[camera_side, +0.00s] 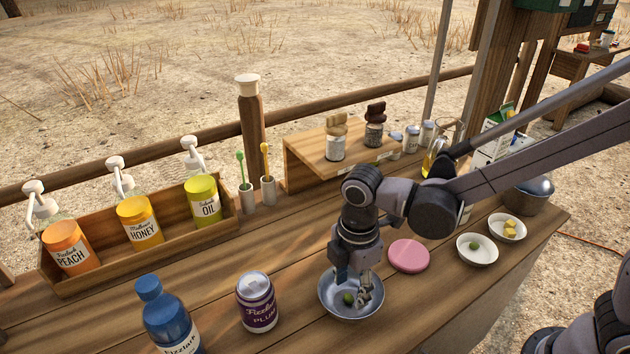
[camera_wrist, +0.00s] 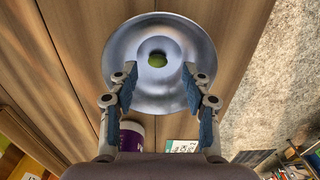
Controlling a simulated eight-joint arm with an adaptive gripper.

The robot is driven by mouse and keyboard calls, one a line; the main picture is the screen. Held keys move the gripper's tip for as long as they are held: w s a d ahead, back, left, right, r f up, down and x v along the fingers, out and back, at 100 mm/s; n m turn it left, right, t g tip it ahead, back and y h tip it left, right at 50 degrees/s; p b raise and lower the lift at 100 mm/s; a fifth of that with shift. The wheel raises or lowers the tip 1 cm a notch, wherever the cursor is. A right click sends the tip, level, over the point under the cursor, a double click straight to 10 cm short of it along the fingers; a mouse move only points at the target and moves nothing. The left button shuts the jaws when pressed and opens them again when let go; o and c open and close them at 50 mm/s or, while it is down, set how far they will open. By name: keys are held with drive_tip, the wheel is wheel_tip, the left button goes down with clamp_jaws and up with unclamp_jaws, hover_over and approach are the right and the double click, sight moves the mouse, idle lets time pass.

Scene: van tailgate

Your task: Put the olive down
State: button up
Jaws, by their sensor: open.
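A green olive (camera_side: 348,298) lies in a shallow metal bowl (camera_side: 325,309) on the wooden counter. In the wrist view the olive (camera_wrist: 158,60) sits at the centre of the bowl (camera_wrist: 192,40). My gripper (camera_side: 357,288) is over the bowl, pointing down, with its fingers at or inside the rim. In the wrist view its two blue-padded fingertips (camera_wrist: 160,85) are apart, with nothing between them. The olive lies beyond the fingertips there. A second small green olive (camera_side: 474,246) lies in a white dish (camera_side: 463,256) to the right.
A pink disc (camera_side: 408,256) lies right of the bowl. A purple can (camera_side: 257,303) and a blue bottle (camera_side: 168,318) stand to its left. Another white dish (camera_side: 518,237) holds yellow cubes (camera_side: 509,228). A wooden rack (camera_side: 101,267) of pump bottles stands at the left.

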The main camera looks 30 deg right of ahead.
sight(350, 297)
wheel_tip(350, 297, up, 7)
idle(0.8)
drive_tip(key=s+d+r+m+t, duration=0.1)
drive_tip(key=d+r+m+t, duration=0.1)
drive_tip(key=d+m, duration=0.7)
drive_tip(key=s+d+r+m+t, duration=0.1)
drive_tip(key=s+d+m+t, duration=0.1)
drive_tip(key=d+m+t, duration=0.3)
drive_tip(key=d+m, duration=0.4)
drive_tip(key=d, duration=0.1)
drive_tip(key=shift+r, duration=0.35)
